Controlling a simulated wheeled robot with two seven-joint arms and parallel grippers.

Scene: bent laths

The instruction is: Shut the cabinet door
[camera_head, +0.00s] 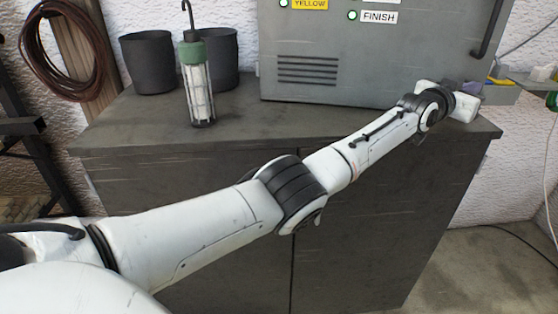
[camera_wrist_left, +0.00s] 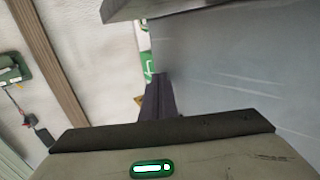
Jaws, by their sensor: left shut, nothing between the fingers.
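A grey metal cabinet (camera_head: 380,60) with a dark handle (camera_head: 488,28) at its right edge stands on a dark counter. Its front carries lit indicators, YELLOW and FINISH labels and a vent; its top is cut off. I cannot tell whether its door is ajar. My left arm reaches across to the cabinet's lower right corner, with the left gripper (camera_head: 464,102) there. In the left wrist view its dark fingers (camera_wrist_left: 157,97) are shut and empty, beside a grey panel (camera_wrist_left: 235,65). I cannot tell whether they touch it. My right gripper is out of view.
The dark counter (camera_head: 150,115) has double fronts below. A green-topped caged lamp (camera_head: 198,85) and two dark pots, one of them at the left (camera_head: 150,65), stand left of the cabinet. A coiled cable (camera_head: 62,50) hangs on the wall. Floor right of the counter is mostly clear.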

